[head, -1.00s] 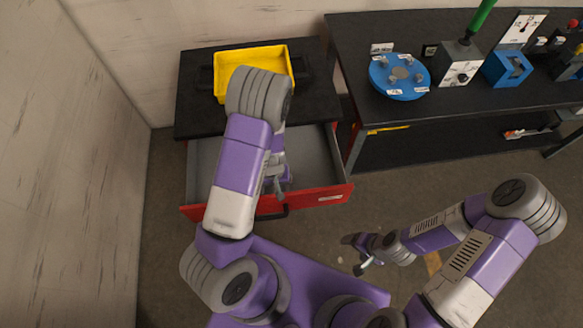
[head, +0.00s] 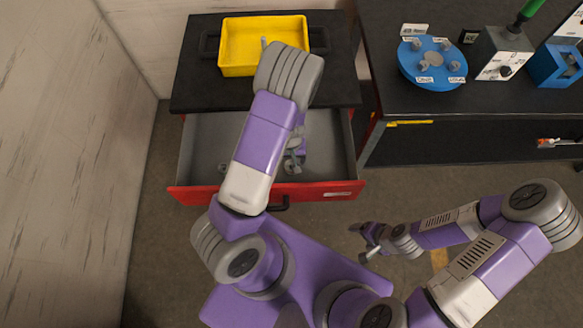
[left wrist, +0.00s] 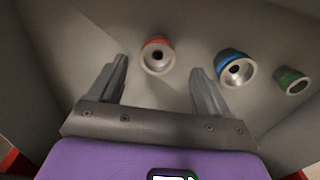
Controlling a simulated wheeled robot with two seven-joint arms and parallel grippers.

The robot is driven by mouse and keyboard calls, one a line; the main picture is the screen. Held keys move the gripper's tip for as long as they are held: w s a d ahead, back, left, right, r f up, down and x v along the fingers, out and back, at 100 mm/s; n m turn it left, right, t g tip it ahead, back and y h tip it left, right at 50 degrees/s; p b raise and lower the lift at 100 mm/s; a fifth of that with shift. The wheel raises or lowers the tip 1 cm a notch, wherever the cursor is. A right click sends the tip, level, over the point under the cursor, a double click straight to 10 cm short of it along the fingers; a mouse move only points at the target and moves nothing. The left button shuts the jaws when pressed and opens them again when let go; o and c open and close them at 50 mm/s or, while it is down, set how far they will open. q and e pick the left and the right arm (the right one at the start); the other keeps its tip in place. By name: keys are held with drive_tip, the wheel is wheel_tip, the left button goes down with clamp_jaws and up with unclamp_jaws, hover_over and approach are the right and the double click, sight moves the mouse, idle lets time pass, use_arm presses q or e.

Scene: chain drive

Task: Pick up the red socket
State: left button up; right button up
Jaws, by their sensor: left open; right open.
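The red socket (left wrist: 157,56), a metal piece with a red band and a dark hole, stands on the drawer floor in the left wrist view. My left gripper (left wrist: 159,72) is open, with the red socket showing between and just beyond its fingertips; nothing is held. In the head view my left gripper (head: 293,163) is down in the open drawer, partly hidden by my arm, and the red socket cannot be made out there. My right gripper (head: 363,243) is open and empty over the floor, right of the drawer.
A blue-banded socket (left wrist: 236,69) and a green-banded socket (left wrist: 291,82) stand right of the red one. The red-fronted drawer (head: 325,192) has walls around my left gripper. A yellow tray (head: 236,70) sits on top of the cabinet; a workbench (head: 395,108) stands right.

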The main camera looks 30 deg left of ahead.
use_arm(q)
wheel_tip(320, 180, down, 6)
drive_tip(key=shift+w+d+r+b, duration=0.1)
drive_tip(key=shift+d+b, duration=0.05)
drive_tip(key=shift+b, duration=0.9)
drive_tip(key=shift+r, duration=0.1)
drive_tip(key=c, duration=1.2)
drive_tip(key=shift+r, duration=0.1)
